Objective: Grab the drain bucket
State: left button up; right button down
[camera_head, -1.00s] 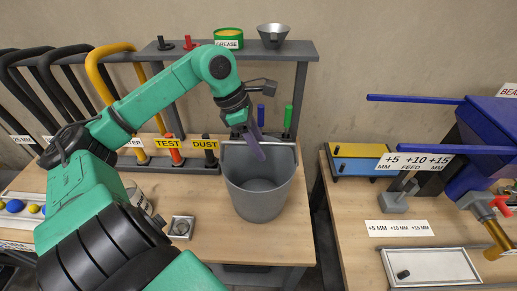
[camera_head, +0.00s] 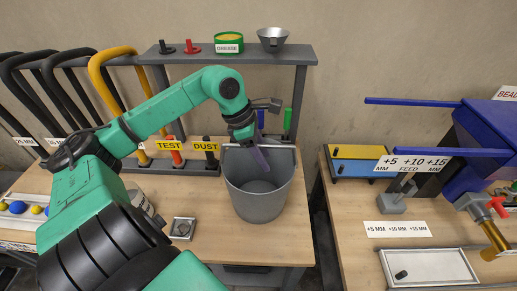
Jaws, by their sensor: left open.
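The drain bucket (camera_head: 257,199) is a grey open-topped pail. It stands upright near the front right of the left wooden table, with a light handle bar along its back rim. My left gripper (camera_head: 262,160) comes over the bucket from behind and above. My right gripper is not in view.
A grey shelf (camera_head: 190,57) behind holds a green grease tin (camera_head: 229,43) and a metal funnel (camera_head: 272,39). Test and dust tools (camera_head: 205,154) stand left of the bucket. A gap separates the right table (camera_head: 345,225).

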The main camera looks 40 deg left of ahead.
pick_arm(q)
jog(key=shift+f, duration=0.1)
dwell(0.3)
grip_shut()
dwell(1.3)
